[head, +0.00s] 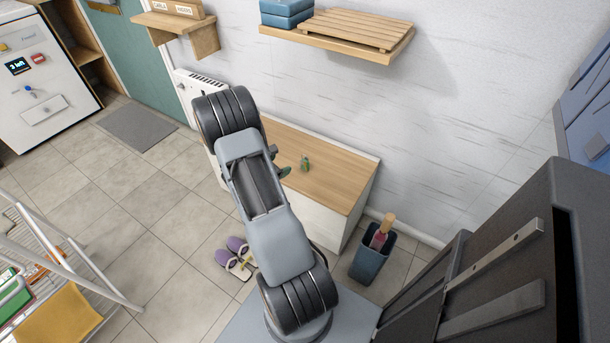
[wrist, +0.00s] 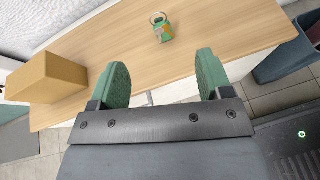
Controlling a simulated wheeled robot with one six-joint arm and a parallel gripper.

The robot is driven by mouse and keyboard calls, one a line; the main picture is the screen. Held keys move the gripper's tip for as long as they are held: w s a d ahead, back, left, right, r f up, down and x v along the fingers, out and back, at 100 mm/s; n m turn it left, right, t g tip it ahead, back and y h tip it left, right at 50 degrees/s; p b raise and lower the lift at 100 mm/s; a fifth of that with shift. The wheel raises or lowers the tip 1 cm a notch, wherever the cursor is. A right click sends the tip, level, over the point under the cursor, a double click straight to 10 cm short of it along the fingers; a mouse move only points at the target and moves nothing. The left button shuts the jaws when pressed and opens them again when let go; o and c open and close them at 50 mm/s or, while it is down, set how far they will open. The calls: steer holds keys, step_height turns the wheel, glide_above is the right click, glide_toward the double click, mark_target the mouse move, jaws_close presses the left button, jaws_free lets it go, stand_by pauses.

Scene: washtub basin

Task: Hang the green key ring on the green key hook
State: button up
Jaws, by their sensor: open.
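The green key ring (wrist: 163,30) lies on the wooden top of a low bench (wrist: 205,45). It has a green tag with an orange patch, and a thin metal ring at its far end. In the head view the key ring (head: 305,164) is a small green shape on the bench top, right beside a finger of my gripper (head: 284,172). In the wrist view my gripper (wrist: 162,64) has its two green fingers wide apart with nothing between them. The key ring is beyond the fingertips, roughly centred between them. I cannot make out a green key hook in either view.
A cardboard box (wrist: 48,77) sits on the bench left of my fingers in the wrist view. A dark bin (head: 370,262) stands on the floor by the bench's right end. Wall shelves (head: 345,42) are above. Purple slippers (head: 236,258) and a drying rack (head: 75,250) are on the floor.

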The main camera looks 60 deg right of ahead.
step_height(320, 180, down, 7)
steer(key=d+n+b, duration=0.2)
steer(key=t, duration=0.1)
glide_toward(303, 164)
steer(key=d, duration=0.1)
steer(key=d+f, duration=0.1)
steer(key=d, duration=0.1)
steer(key=shift+s+d+f+n+b, duration=0.15)
steer(key=shift+s+d+n+b, duration=0.15)
steer(key=shift+b, duration=0.1)
steer(key=shift+h, duration=0.3)
steer(key=shift+f+b+x, duration=0.2)
steer(key=shift+b+x, duration=0.15)
steer(key=shift+x, duration=0.8)
steer(key=shift+f+b+x, duration=0.15)
steer(key=shift+b+x, duration=0.2)
steer(key=shift+x, duration=0.8)
steer(key=shift+d+f, duration=0.15)
steer(key=shift+d, duration=0.2)
steer(key=c, duration=1)
